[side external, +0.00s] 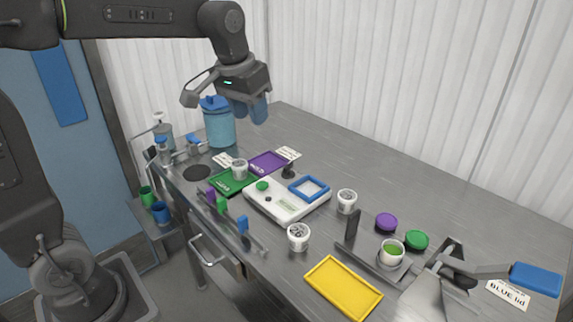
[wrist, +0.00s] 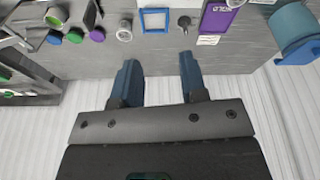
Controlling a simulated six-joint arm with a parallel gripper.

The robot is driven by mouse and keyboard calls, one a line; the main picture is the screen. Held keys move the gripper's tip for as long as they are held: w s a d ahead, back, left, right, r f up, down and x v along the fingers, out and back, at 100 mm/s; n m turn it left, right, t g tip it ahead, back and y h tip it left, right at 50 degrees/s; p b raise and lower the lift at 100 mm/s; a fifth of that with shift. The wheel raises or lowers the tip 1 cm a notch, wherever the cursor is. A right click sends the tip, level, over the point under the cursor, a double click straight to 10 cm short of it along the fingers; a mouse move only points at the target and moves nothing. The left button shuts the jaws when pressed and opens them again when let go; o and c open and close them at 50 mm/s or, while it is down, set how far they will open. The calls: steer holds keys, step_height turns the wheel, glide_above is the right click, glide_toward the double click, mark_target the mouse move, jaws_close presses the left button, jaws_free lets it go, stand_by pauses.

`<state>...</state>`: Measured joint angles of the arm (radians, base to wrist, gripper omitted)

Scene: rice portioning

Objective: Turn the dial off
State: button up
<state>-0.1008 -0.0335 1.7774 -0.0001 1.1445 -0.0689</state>
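A small dark knob on a round base (side external: 288,172) stands on the grey counter behind the white device; it also shows in the wrist view (wrist: 184,22). The white device (side external: 282,207) carries a green round knob (side external: 262,186), a small dark button and a blue square frame (side external: 309,187). I cannot tell for sure which of these is the dial. My gripper (side external: 252,112) hangs high above the counter's back, beside the blue canister and apart from all knobs. In the wrist view its two blue fingers (wrist: 159,60) are spread with nothing between them.
A tall blue canister (side external: 219,127) stands close to my gripper. Green (side external: 230,183) and purple (side external: 268,161) mats lie near the device. White cups, coloured lids and a yellow tray (side external: 343,288) sit nearer the front. The counter's back right is clear up to the corrugated wall.

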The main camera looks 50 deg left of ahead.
steer(key=w+a+f+n+g, duration=0.1)
steer(key=w+a+f, duration=0.1)
steer(key=w, duration=0.3)
steer(key=w+a+f, duration=0.2)
steer(key=w, duration=0.3)
steer(key=n+g, duration=0.1)
steer(key=g, duration=0.1)
glide_above(287, 166)
step_height(287, 166, down, 6)
step_height(287, 166, down, 14)
steer(key=shift+f, duration=0.15)
jaws_close()
